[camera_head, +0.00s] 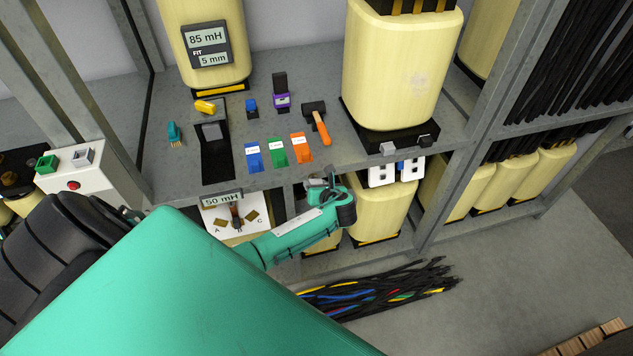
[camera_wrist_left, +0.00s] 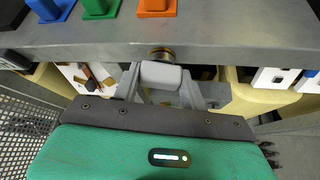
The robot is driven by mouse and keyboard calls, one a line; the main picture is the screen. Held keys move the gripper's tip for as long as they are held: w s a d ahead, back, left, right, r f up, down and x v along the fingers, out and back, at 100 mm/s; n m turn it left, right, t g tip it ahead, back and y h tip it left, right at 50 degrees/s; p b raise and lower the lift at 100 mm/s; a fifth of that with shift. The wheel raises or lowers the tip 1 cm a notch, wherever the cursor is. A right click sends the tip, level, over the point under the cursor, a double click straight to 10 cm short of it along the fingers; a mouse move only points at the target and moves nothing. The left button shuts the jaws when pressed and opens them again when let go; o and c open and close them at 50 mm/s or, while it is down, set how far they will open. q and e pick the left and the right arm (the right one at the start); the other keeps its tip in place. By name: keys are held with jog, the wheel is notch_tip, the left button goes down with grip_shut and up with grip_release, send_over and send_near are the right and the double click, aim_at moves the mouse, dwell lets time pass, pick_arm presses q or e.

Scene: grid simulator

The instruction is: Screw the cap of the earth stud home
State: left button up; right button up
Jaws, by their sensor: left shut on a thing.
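My left gripper (camera_head: 322,185) is at the front edge of the shelf, just below the coloured blocks. A round brass-coloured cap (camera_wrist_left: 161,53) shows right at the jaw tips, against the front face of the shelf. The jaws hide its lower part, and the stud behind it cannot be seen. How far the cap sits on the stud cannot be told. In the head view the gripper and wrist hide the cap. My right gripper is in neither view.
The grey shelf (camera_head: 350,150) holds blue (camera_head: 253,158), green (camera_head: 278,153) and orange (camera_head: 301,148) blocks, an orange-handled hammer (camera_head: 321,127) and a large cream cylinder (camera_head: 400,65). A 50 mH panel (camera_head: 250,212) is left of the gripper; white sockets (camera_head: 381,174) are right. Cables (camera_head: 380,288) lie below.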

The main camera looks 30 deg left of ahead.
pick_arm(q)
jog(key=shift+d+f+m+g+y, duration=0.1)
jog(key=shift+m+g+y, duration=0.6)
jog(key=shift+m, duration=0.3)
jog(key=o, duration=1.1)
jog(key=shift+o, duration=0.2)
jog(key=shift+w, duration=0.1)
